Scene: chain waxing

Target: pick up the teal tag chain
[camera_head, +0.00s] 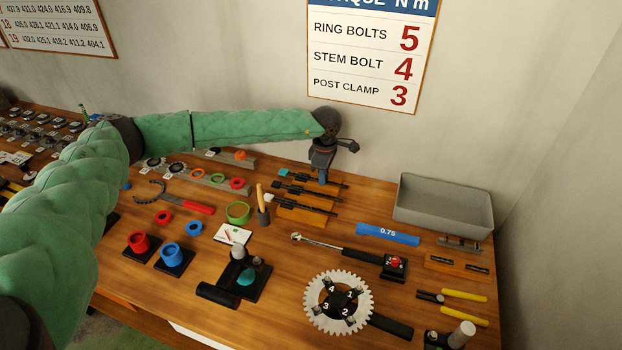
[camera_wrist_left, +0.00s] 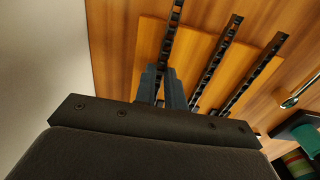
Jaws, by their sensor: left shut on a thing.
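The teal tag chain (camera_head: 299,175) is a dark chain with a teal tag at its left end, the farthest of three chains on a wooden board (camera_head: 303,214). My left gripper (camera_head: 323,181) reaches down onto it from above, right of its middle. In the left wrist view, the fingers (camera_wrist_left: 165,82) are shut on the chain (camera_wrist_left: 172,38), hiding a short part of it. The chain appears to lie at board level still; I cannot tell of any lift. My right gripper is not in view.
Two more chains (camera_head: 303,192) lie parallel, close in front. A grey bin (camera_head: 440,208) stands to the right, a blue 0.75 gauge (camera_head: 388,235) before it. A wooden-handled tool (camera_head: 262,204) and green ring (camera_head: 238,212) are at the left. The wall is close behind.

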